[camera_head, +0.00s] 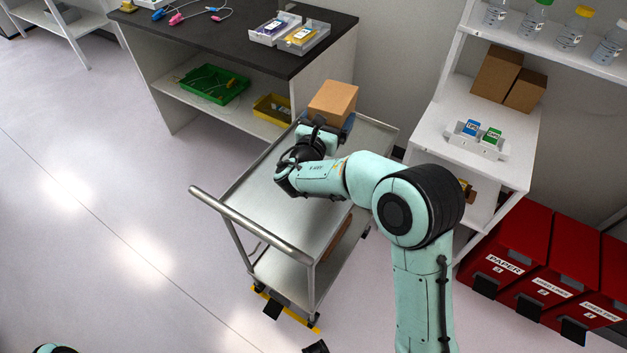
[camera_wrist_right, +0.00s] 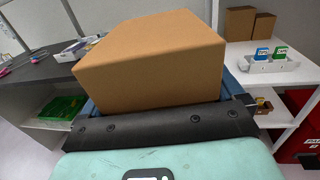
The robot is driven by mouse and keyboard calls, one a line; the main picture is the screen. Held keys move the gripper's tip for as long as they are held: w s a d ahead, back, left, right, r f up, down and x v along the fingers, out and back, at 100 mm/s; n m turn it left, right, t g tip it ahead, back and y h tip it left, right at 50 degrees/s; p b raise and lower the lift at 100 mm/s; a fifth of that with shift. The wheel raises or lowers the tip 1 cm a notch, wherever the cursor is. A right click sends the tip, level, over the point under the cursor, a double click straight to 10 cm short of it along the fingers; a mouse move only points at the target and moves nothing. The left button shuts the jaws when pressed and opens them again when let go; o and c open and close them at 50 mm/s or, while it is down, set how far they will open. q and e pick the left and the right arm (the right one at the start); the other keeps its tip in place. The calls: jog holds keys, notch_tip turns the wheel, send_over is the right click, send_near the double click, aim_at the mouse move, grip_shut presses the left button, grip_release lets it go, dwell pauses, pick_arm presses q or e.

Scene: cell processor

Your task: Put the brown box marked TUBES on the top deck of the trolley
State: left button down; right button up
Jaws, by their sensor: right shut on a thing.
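A brown box (camera_head: 332,102) is held at the far end of the trolley, and it fills the middle of the right wrist view (camera_wrist_right: 150,62). No TUBES marking shows on the faces I see. My right gripper (camera_head: 327,128) is shut on the box, with blue finger parts at its sides. The trolley's top deck (camera_head: 268,205) is bare metal beneath my right arm. The box overlaps the deck's far edge in the head view; I cannot tell whether it touches the deck. My left gripper is out of view.
A dark-topped bench (camera_head: 200,40) with trays stands behind the trolley. White shelving (camera_head: 440,140) on the right holds bottles, two brown boxes (camera_head: 497,73) and a small rack (camera_head: 476,142). Red bins (camera_head: 510,245) stand at lower right. The floor on the left is clear.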

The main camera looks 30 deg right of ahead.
aim_at(350, 104)
jog(key=d+b, duration=0.1)
jog(key=d+r+m+g, duration=0.1)
jog(key=d, duration=0.1)
jog(key=d+r+g+h+b, duration=0.1)
jog(key=d, duration=0.1)
jog(key=shift+d+r+m+b, duration=0.1)
jog(key=shift+d+m+b, duration=0.05)
jog(key=shift+m+b, duration=0.15)
jog(key=shift+s+d+f, duration=0.1)
jog(key=shift+d+f, duration=0.05)
jog(key=shift+f, duration=0.05)
notch_tip(350, 104, down, 19)
jog(key=b, duration=0.3)
jog(key=shift+f, duration=0.15)
jog(key=o, duration=1.1)
jog(key=shift+f, duration=0.1)
jog(key=shift+a+r, duration=0.2)
jog(key=shift+r, duration=0.05)
jog(key=v, duration=0.7)
jog(key=shift+a+f, duration=0.1)
